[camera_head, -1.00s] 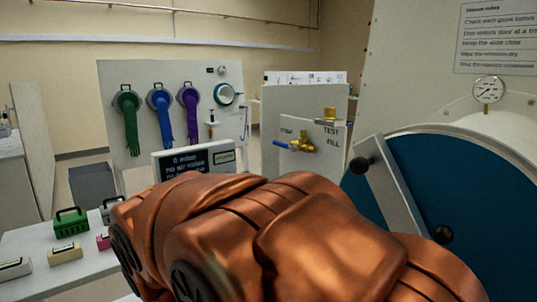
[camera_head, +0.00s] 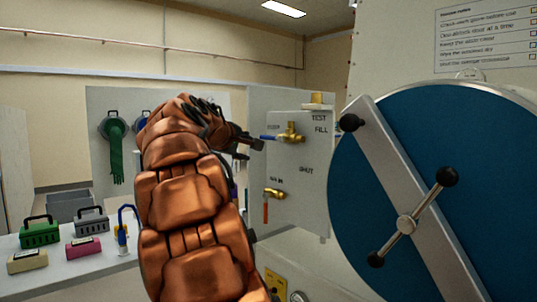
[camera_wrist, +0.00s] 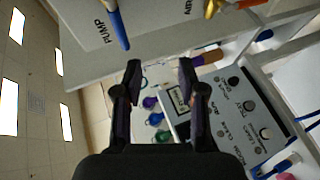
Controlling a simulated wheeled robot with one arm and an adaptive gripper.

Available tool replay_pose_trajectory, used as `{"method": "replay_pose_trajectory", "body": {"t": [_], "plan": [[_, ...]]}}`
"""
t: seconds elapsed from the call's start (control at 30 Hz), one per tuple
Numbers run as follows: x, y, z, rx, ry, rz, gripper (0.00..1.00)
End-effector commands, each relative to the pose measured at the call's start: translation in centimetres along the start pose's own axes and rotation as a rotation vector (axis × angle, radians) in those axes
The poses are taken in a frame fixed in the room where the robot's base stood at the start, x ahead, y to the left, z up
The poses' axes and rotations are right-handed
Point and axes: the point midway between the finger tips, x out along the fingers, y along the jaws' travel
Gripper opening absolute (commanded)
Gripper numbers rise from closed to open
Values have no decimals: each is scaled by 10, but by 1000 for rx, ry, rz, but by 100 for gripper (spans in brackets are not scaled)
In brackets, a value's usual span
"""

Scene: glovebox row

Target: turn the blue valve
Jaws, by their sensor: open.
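The blue valve is a brass valve body (camera_head: 291,133) with a blue lever (camera_head: 268,137) on a pale panel. The lever lies about level and points left, towards the PUMP label. My gripper (camera_head: 252,143) is open and empty, with its fingertips close to the lever's left end. In the wrist view the blue lever (camera_wrist: 116,27) lies ahead of my gripper (camera_wrist: 160,68), nearer the left finger and not between the fingers. I cannot tell whether they touch. The brass body is out of the wrist view.
A second brass valve with an orange lever (camera_head: 266,212) hangs below, its lever down. A big blue round door (camera_head: 390,150) with a bar handle stands at the right. A table (camera_head: 100,268) with several small cases is at the lower left. A green glove (camera_head: 116,160) hangs behind.

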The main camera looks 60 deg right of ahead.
Motion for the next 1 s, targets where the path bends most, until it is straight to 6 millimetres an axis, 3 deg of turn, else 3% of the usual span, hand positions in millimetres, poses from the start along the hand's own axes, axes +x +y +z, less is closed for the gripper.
{"method": "replay_pose_trajectory", "body": {"t": [0.1,0.3,0.47,1.0], "plan": [[15,19,7,-22,-22,86,40],[21,41,13,-43,-39,154,40],[29,44,13,-46,-41,159,40],[84,54,15,-43,-39,159,40]]}}
